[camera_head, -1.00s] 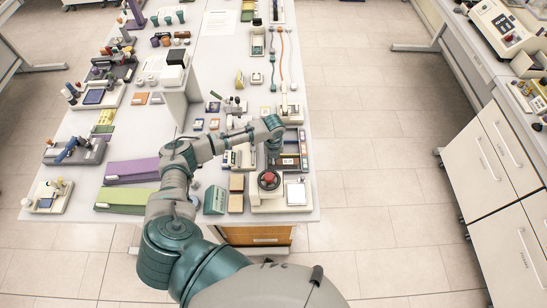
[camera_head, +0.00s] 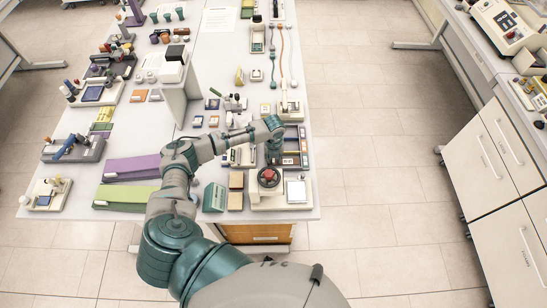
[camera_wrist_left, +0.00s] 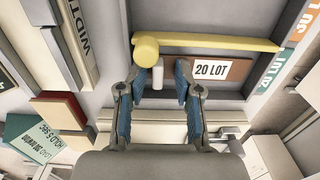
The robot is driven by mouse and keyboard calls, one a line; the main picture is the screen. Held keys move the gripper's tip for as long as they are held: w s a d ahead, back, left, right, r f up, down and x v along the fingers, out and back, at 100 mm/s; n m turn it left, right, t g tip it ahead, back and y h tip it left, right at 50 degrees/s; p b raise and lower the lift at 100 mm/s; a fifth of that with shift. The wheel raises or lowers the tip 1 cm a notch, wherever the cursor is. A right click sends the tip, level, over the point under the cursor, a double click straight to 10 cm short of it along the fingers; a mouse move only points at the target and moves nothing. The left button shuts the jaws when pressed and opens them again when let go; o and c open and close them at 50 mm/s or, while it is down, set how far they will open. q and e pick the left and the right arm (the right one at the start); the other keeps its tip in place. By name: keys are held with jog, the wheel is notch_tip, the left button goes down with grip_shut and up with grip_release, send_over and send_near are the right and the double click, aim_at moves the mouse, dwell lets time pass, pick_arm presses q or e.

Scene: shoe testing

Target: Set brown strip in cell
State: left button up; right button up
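A brown strip (camera_wrist_left: 178,72) with a white "20 LOT" label lies flat in a grey compartmented tray (camera_wrist_left: 285,14) in the left wrist view. In the head view the tray (camera_head: 304,148) is near the table's right edge. My left gripper (camera_wrist_left: 160,72) points down at the tray, its blue-padded fingers apart on either side of a small white post. The strip's label shows just right of the right finger; its left part lies behind the fingers and post. In the head view my left gripper is largely hidden by its own wrist. My right gripper is out of view.
A base with a red knob (camera_head: 268,177) and a white square plate (camera_head: 296,191) stand in front of the tray. A teal box (camera_head: 214,197) is left of them. The table edge is close on the right.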

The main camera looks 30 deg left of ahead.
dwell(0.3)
pick_arm(q)
notch_tip(320, 180, up, 12)
dwell(0.4)
jog(key=shift+f, duration=0.1)
dwell(0.4)
